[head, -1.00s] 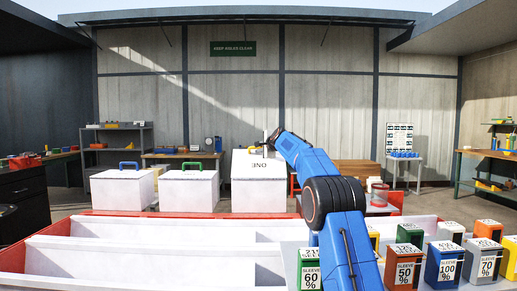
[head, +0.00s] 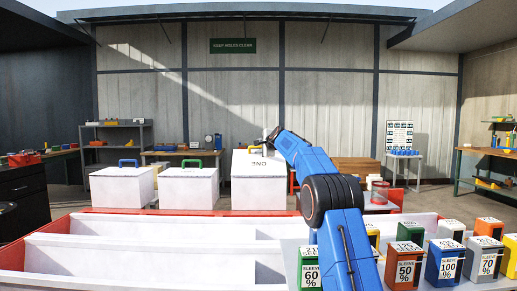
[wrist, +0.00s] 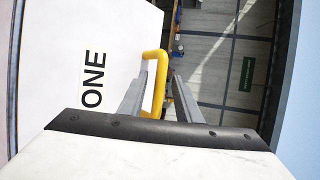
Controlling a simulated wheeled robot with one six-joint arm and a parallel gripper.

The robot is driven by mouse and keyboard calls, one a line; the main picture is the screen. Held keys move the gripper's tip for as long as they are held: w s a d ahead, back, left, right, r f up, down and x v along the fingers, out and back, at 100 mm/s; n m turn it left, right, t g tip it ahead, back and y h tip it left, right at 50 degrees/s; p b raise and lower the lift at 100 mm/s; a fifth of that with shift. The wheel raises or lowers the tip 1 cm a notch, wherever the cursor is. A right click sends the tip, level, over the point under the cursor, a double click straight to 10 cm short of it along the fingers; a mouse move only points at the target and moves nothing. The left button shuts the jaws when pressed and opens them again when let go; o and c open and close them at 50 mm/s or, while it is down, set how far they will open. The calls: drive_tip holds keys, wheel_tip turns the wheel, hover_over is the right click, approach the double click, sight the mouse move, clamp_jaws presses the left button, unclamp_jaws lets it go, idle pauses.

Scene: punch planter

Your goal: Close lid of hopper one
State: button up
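Hopper one (head: 258,190) is the white box marked ONE, right of two other white hoppers in the head view. The lettering appears upside down on its upper panel there. In the wrist view the white lid panel (wrist: 60,50) with ONE fills the left side. A yellow handle (wrist: 161,75) stands out from its edge. My gripper (wrist: 159,74) has its two fingers apart on either side of the handle bar, with a gap visible. In the head view my gripper (head: 268,143) is at the top right of hopper one, small and partly hidden by my blue arm.
Two white hoppers with a blue handle (head: 128,162) and a green handle (head: 192,162) stand to the left. A red-edged white tray (head: 150,250) and several sleeve boxes (head: 445,262) fill the foreground. A wooden table (head: 357,170) stands right of hopper one.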

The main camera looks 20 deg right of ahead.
drive_tip(key=shift+s+d+r, duration=0.15)
drive_tip(key=shift+s+r, duration=0.05)
drive_tip(key=shift+s, duration=0.3)
drive_tip(key=v, duration=1.6)
drive_tip(key=shift+s, duration=0.15)
drive_tip(key=shift+c, duration=0.3)
